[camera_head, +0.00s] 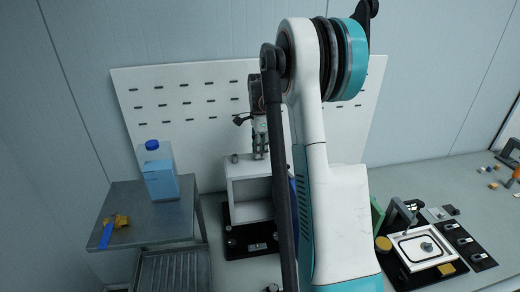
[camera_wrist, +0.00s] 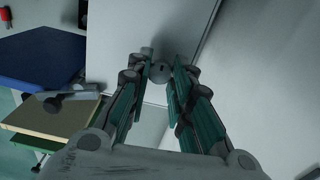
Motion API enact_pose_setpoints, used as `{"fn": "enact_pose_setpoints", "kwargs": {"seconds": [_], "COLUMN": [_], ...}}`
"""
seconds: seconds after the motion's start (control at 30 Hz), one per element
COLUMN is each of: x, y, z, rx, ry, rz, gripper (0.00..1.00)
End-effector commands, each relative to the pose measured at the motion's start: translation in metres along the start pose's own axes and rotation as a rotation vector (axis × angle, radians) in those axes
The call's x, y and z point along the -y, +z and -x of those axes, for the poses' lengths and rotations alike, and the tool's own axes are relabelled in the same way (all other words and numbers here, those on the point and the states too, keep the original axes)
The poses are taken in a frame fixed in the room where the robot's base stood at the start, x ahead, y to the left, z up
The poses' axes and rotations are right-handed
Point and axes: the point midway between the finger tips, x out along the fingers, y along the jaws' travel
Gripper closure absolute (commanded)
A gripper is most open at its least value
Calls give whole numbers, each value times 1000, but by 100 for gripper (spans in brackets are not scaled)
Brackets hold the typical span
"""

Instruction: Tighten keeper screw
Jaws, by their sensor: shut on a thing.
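The white box-shaped fixture (camera_head: 232,190) stands on a black base in front of the perforated panel. My gripper (camera_head: 261,154) points down at its top edge, partly behind my own arm. In the wrist view my gripper (camera_wrist: 160,66) has its two fingertips drawn in around a small round grey screw head (camera_wrist: 160,72) with a dark mark on it. The screw head sits against a pale flat face (camera_wrist: 120,38) of the fixture. The gripper is shut on the screw. The screw cannot be made out in the head view.
A metal side table (camera_head: 185,222) at left holds a blue-capped jug (camera_head: 160,180) and a yellow-and-blue item (camera_head: 112,230). At right, a white-framed tray (camera_head: 397,250) and small parts lie on the bench. In the wrist view a blue slab (camera_wrist: 42,58) lies at left.

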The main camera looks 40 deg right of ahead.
Motion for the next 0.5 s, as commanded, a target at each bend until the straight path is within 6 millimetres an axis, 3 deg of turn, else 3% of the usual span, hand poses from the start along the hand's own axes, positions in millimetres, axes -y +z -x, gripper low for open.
{"fn": "enact_pose_setpoints", "kwargs": {"seconds": [0.27, 0.3, 0.33, 0.37, 0.5], "x": [1, 1, 1, 1, 1], "y": [0, 0, 0, 0, 0], "z": [1, 1, 1, 1, 1], "rx": [0, 0, 0, 0, 0], "ry": [-3, -3, -3, -2, -2], "rz": [0, 1, 1, 1, 1], "gripper": [100, 71, 64, 58, 58]}}
